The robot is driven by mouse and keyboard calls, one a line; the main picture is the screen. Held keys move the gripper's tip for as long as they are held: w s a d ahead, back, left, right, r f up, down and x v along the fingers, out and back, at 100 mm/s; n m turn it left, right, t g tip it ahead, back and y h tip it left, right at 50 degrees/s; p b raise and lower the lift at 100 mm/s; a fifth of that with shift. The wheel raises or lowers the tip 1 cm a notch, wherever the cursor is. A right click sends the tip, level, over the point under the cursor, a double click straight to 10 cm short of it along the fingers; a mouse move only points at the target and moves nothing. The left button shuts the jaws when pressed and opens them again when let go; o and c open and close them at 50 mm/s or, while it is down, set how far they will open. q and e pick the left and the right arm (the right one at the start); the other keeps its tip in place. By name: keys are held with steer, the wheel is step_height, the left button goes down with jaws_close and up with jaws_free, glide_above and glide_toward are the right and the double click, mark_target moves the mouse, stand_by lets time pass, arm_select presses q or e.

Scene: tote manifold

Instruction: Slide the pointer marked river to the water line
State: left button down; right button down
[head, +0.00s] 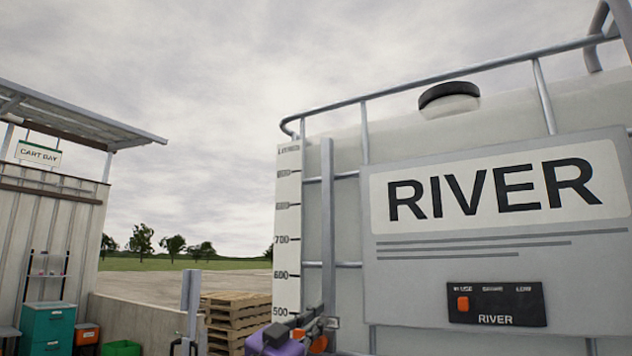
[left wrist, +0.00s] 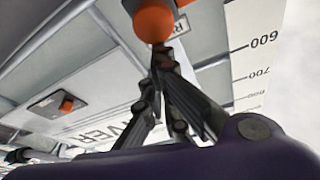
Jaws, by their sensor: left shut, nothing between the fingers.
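A large pale caged tank marked RIVER (head: 400,150) fills the right of the head view. A white scale strip (head: 287,220) with numbers runs up its left edge, beside a grey vertical rail (head: 328,220). The pointer, with an orange knob (head: 318,344) and small label plate (head: 332,323), sits low on the rail, near 500. In the left wrist view the orange knob (left wrist: 155,22) is at the top. My purple-bodied left gripper (head: 318,324) is shut and empty, its fingertips at the knob; contact is unclear. I cannot make out the water line. My right gripper is out of view.
A RIVER sign board (head: 500,190) and a black panel with an orange switch (head: 496,304) are right of the rail. Cage bars cross the tank. Wooden pallets (head: 235,318) and a shed (head: 45,220) stand farther left.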

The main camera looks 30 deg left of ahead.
mark_target(317, 352)
arm_select(q)
step_height(317, 352, down, 4)
steer(key=shift+w+f+b, duration=0.1)
steer(key=shift+f+b, duration=0.1)
steer(key=shift+b, duration=0.1)
steer(key=shift+f, duration=0.4)
